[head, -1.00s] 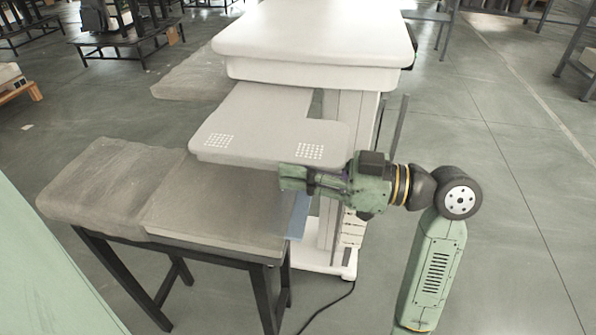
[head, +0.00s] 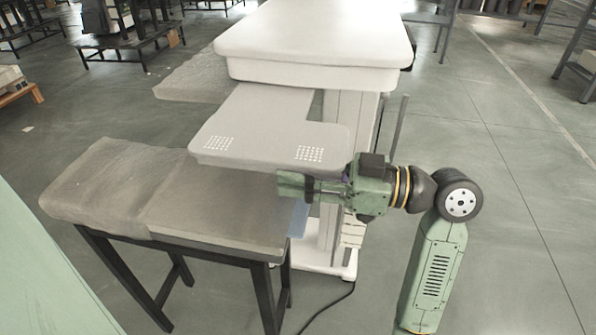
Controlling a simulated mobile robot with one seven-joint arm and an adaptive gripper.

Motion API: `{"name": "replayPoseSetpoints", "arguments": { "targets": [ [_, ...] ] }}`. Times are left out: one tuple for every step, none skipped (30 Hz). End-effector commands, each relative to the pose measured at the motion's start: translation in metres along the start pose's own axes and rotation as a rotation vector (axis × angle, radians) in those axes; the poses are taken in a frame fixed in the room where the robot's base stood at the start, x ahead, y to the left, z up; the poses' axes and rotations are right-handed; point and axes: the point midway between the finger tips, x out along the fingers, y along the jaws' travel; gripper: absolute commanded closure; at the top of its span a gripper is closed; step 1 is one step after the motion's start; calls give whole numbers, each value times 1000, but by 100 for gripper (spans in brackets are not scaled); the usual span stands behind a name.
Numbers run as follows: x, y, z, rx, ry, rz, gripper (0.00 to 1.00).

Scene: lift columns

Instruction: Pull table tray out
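The table tray (head: 255,137) is a flat light-grey panel with two patches of white dots. It sticks out to the left from under the white tabletop (head: 310,35) of a column table. My gripper (head: 284,187) is at the tray's front edge near its right corner, just below and in front of it. The gripper points left. I cannot tell whether it touches the tray. The fingers are seen side-on and overlap, so their opening is hidden.
A grey-topped bench (head: 170,195) with dark legs stands in front of the tray, close under my gripper. A black cable (head: 328,308) lies on the floor by the table's white base (head: 335,262). Open floor lies to the right.

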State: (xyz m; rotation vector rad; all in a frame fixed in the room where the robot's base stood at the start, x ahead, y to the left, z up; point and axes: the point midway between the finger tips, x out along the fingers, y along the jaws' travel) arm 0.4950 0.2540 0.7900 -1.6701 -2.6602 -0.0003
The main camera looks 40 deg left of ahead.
Motion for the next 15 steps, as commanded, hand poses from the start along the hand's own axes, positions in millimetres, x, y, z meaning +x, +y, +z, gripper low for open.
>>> {"name": "replayPoseSetpoints", "arguments": {
  "targets": [
    [0,0,0,0,0,0,70],
    [0,0,0,0,0,0,70],
    [0,0,0,0,0,0,70],
    [0,0,0,0,0,0,70],
    [0,0,0,0,0,0,70],
    [-1,0,0,0,0,0,70],
    [-2,0,0,0,0,1,70],
    [-4,0,0,0,0,1,70],
    [-8,1,0,1,-1,2,70],
    [-12,1,0,1,-1,2,70],
    [-16,1,0,1,0,3,70],
    [-24,1,0,0,0,5,70],
    [-29,1,0,0,0,4,70],
    [-36,1,0,0,0,3,70],
    [-45,1,0,1,1,5,70]
  ]
}}
